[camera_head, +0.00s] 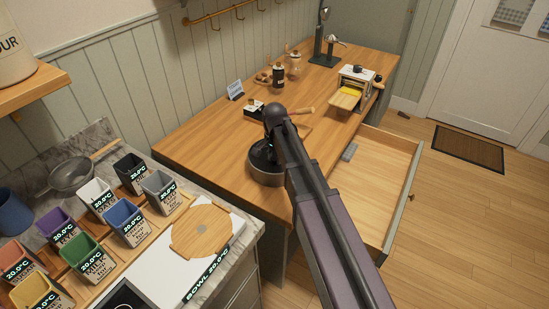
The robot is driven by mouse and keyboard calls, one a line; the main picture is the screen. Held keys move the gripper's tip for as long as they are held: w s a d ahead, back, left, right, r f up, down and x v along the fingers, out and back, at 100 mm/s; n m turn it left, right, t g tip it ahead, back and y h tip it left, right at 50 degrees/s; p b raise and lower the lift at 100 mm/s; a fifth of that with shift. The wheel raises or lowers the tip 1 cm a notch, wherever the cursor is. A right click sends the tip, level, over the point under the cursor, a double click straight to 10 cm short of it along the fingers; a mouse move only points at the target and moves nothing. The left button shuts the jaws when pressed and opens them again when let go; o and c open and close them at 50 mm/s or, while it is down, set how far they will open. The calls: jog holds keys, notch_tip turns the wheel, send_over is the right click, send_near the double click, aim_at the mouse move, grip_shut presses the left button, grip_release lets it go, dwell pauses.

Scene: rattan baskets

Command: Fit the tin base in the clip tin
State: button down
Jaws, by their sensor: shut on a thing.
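The clip tin (268,180) is a round, dark grey metal ring. It stands on the wooden worktop near its front edge, at the middle of the view. My gripper (264,155) is dark and reaches down over the tin's opening. It is shut on what I take to be the tin base, a dark piece hardly visible below the fingers. My wrist and the tin's wall hide most of it, so I cannot tell whether it is seated, level or touching the wall.
An open, nearly empty drawer (378,185) juts out to the right of my arm. A small dark-topped item (254,109) and a wooden-handled tool (302,111) lie behind the tin. A pasta machine (354,88) stands farther back. Coloured labelled tubs and a round wooden board (202,230) are front left.

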jog(key=shift+f+b, duration=1.05)
jog(key=shift+f, duration=0.05)
jog(key=shift+c, duration=1.6)
grip_release()
jog(key=shift+r, duration=0.15)
notch_tip(320, 180, up, 13)
jog(key=p, duration=1.3)
jog(key=s+d+n, duration=0.7)
jog(key=s+d, duration=0.7)
jog(key=s, duration=0.4)
jog(key=shift+s+d+n, duration=0.25)
jog(key=shift+s+n, duration=0.15)
